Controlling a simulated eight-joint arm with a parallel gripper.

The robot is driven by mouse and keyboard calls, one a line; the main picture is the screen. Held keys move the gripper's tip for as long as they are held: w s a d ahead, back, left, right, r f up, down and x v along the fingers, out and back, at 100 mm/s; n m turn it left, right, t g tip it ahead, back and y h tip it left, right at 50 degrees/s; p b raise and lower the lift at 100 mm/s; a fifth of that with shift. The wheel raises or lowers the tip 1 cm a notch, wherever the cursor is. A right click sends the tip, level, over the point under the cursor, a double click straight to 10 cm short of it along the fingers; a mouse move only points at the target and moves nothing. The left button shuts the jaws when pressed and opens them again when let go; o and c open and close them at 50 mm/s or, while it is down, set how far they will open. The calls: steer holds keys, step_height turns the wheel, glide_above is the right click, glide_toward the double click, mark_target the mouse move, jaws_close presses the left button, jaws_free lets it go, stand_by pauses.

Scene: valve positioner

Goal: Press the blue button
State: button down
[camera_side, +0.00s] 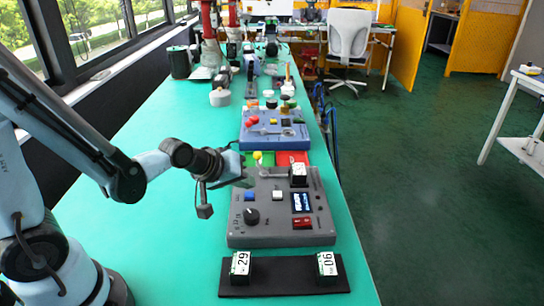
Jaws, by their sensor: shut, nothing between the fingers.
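My gripper (246,181) is shut and empty. It is just above the blue button in the picture, near the panel's upper left. I cannot tell its height over the panel. The blue button is not covered.
In front lies a black plate (284,277) with two numbered blocks. A blue box (273,131) stands behind.

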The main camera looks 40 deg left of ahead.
mark_target(246, 196)
steer(key=shift+r, duration=2.5)
steer(key=s+r+m+g, duration=0.2)
steer(key=s+m, duration=0.6)
steer(key=s, duration=0.1)
steer(key=shift+d+r, duration=0.15)
steer(key=shift+r, duration=0.05)
